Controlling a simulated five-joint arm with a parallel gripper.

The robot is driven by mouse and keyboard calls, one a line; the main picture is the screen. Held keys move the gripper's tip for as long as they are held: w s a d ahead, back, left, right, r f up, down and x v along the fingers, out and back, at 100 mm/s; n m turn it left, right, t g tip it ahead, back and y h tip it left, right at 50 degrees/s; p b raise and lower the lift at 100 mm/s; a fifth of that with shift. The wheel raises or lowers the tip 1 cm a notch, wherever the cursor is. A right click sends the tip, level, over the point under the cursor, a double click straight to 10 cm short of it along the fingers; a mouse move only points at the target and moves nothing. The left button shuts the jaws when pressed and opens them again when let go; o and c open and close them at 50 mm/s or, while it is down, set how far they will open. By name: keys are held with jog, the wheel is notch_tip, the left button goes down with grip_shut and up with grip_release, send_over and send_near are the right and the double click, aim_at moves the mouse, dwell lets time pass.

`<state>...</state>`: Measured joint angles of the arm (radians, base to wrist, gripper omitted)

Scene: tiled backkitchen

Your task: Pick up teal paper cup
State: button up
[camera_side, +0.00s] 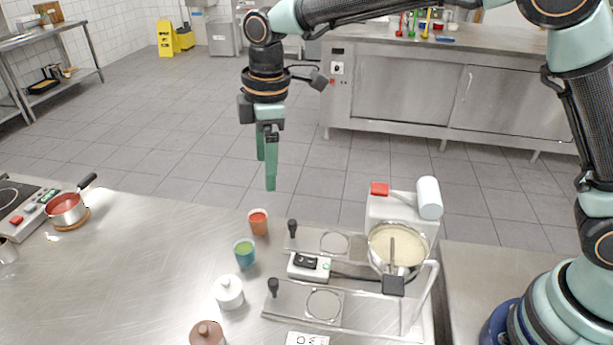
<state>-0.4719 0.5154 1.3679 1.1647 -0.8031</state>
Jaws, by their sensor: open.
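The teal paper cup (244,254) stands upright on the steel counter (130,270), with something green showing inside it. An orange-red cup (258,222) stands just behind it and slightly to the right. My gripper (267,172) points down with its two green fingers open and nothing between them. It hangs well above the counter, higher in the picture than both cups. It touches neither cup.
A white lidded jar (228,292) and a brown lidded jar (207,334) stand in front of the teal cup. A steel rack (300,298) and a mixer with a bowl (397,248) are to the right. A saucepan (66,209) sits at left. The counter's middle left is clear.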

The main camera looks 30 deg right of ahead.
aim_at(244, 247)
jog(key=a+f+n, duration=0.3)
jog(key=a+f, duration=0.4)
jog(key=shift+g, duration=0.4)
jog(key=f, duration=1.1)
jog(key=shift+w+d+f, duration=0.1)
jog(key=shift+d+f, duration=0.1)
jog(key=shift+d, duration=0.1)
grip_shut()
jog(key=shift+r, duration=0.1)
